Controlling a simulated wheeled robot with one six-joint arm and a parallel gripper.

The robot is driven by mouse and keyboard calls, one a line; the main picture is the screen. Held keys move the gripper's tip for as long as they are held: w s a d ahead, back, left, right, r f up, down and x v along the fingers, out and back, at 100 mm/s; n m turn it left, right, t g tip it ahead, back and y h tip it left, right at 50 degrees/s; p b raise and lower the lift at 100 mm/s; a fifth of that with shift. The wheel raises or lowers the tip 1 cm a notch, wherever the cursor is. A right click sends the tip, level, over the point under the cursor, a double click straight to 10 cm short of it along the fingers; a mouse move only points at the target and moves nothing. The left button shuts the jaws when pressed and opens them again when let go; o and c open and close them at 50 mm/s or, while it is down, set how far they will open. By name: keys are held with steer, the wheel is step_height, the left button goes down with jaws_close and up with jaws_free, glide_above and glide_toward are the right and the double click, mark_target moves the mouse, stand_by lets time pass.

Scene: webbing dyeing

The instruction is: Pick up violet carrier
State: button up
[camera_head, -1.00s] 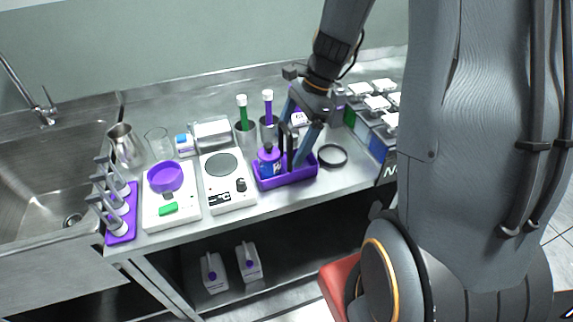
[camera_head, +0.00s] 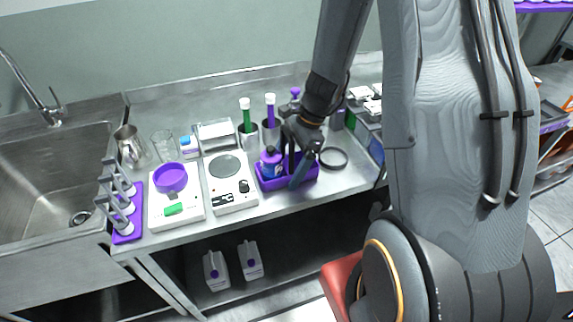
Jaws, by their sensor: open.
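The violet carrier (camera_head: 271,186) is a low purple tray near the front edge of the steel counter. A violet bottle (camera_head: 270,163) with a dark cap stands in its left part. My gripper (camera_head: 297,172) is open and reaches down over the carrier's middle and right part, with its fingers near the dark upright handle. The fingers and wrist hide part of the handle and of the carrier's right side. I cannot tell whether the fingers touch the handle.
Left of the carrier stand a hot plate (camera_head: 230,190), a scale with a violet bowl (camera_head: 171,178), and a violet rack (camera_head: 128,222). A black ring (camera_head: 333,158) lies to its right. Behind it are metal cups with green and violet-handled tools (camera_head: 270,112). A sink (camera_head: 60,180) is far left.

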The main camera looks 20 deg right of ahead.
steer(key=c, duration=1.3)
steer(key=shift+c, duration=0.4)
steer(key=shift+r, duration=0.1)
